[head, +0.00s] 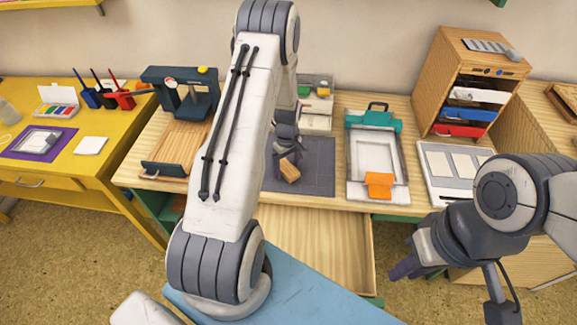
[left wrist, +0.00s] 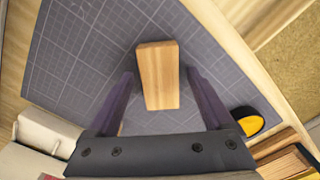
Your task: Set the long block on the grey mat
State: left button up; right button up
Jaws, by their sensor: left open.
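The long block (left wrist: 158,82) is a plain wooden piece over the grey mat (left wrist: 75,60), and it also shows in the head view (head: 289,171). The grey mat (head: 318,170) is a dark gridded sheet on the wooden table. My left gripper (left wrist: 159,78) is open, with a purple finger on each side of the block and a visible gap on both sides. In the head view my left gripper (head: 287,155) is just above the block, and my arm hides part of the mat. My right gripper (head: 402,268) hangs at the lower right, away from the table; its opening is unclear.
A wooden tray (head: 182,140) stands left of the mat. A screen frame with an orange piece (head: 379,184) stands right of it. An open drawer (head: 325,240) juts out in front. A yellow and black round thing (left wrist: 248,121) is near the mat's edge.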

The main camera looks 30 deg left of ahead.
aim_at(288, 167)
pick_arm(q)
notch_tip(288, 167, up, 11)
jog(key=b, duration=0.2)
jog(key=s+d+r+m, duration=0.2)
jog(key=d+r+m, duration=0.4)
jog(key=d, duration=0.5)
jog(key=s+d+r+m, duration=0.4)
jog(key=s+d+m, duration=0.1)
jog(key=s+d, duration=0.15)
jog(key=s+d+r+m, duration=0.4)
jog(key=s+d, duration=0.2)
jog(key=d, duration=0.2)
jog(key=s+d+m+h, duration=0.1)
jog(key=s+d+m, duration=0.2)
jog(key=s+m, duration=0.3)
jog(key=s+r, duration=0.1)
jog(key=s, duration=0.4)
jog(key=shift+m, duration=0.3)
jog(key=shift+s, duration=0.1)
